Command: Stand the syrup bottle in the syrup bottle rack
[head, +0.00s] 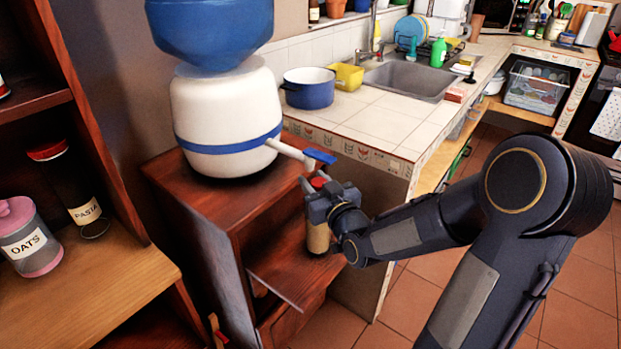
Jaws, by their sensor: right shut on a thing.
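The syrup bottle (318,237) has a red cap and a tan lower part. It is upright in my right gripper (316,206), which is shut around its upper part and hides some of it. The bottle is at the open front of a dark red wooden cabinet (208,232), over its shelf board (290,276). I cannot tell whether its base touches the board. I cannot make out a separate syrup bottle rack. My left gripper is out of view.
A white water dispenser (225,115) stands on the cabinet, its spout and blue tap (320,156) just above the bottle. A tiled counter (375,125) with a blue pot (309,92) is behind. Shelves with an oats jar (28,238) are at left.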

